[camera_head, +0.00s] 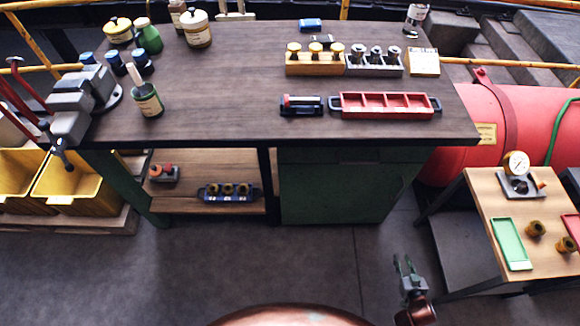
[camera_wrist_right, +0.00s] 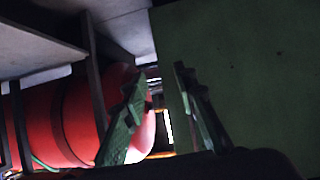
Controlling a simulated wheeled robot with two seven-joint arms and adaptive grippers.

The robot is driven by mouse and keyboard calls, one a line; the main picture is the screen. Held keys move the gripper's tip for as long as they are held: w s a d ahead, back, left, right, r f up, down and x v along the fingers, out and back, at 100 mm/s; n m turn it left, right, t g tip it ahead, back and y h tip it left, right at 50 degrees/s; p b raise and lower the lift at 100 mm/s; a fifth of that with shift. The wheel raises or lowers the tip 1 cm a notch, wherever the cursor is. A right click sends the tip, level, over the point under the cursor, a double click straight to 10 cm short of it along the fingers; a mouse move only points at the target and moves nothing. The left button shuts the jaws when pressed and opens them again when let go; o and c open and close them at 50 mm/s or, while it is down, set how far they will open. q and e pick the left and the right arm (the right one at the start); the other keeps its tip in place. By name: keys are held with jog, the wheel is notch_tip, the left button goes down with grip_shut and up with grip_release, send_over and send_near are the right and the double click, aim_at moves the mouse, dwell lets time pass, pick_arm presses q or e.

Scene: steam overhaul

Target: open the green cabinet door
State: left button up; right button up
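The green cabinet (camera_head: 335,192) stands under the right half of the workbench. In the right wrist view a plain green panel (camera_wrist_right: 245,65), apparently the cabinet's, fills the right side. My right gripper (camera_head: 403,258) is in front of the cabinet, below and right of it in the head view. In the wrist view its two green fingers (camera_wrist_right: 159,70) are apart with nothing between them, the right finger over the panel's edge. Contact cannot be told. My left gripper is not in view.
The workbench top (camera_head: 225,85) overhangs the cabinet and carries jars, racks and a red tray (camera_head: 385,105). An open lower shelf (camera_head: 220,170) lies left. A small wooden table (camera_head: 500,195) and red tank (camera_head: 490,125) stand right. The floor in front is clear.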

jog(key=w+r+n+t+y+b, duration=0.15)
jog(key=w+r+t+b, duration=0.35)
jog(key=w+r, duration=0.55)
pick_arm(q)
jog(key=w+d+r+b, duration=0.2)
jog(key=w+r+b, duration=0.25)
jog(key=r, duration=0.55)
pick_arm(e)
jog(key=n+y, duration=0.1)
jog(key=y, duration=0.2)
send_near(398, 193)
notch_tip(398, 193, down, 2)
jog(key=w, duration=0.3)
jog(key=shift+t, duration=0.4)
jog(key=b+x, duration=0.3)
jog(key=x, duration=0.4)
jog(key=shift+w+a, duration=0.1)
jog(key=shift+w, duration=0.1)
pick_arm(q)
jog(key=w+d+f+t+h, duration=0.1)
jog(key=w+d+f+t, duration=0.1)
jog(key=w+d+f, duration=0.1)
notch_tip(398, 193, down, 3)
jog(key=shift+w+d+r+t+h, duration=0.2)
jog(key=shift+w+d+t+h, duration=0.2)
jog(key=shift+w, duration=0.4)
pick_arm(e)
jog(key=shift+c, duration=0.7)
grip_shut()
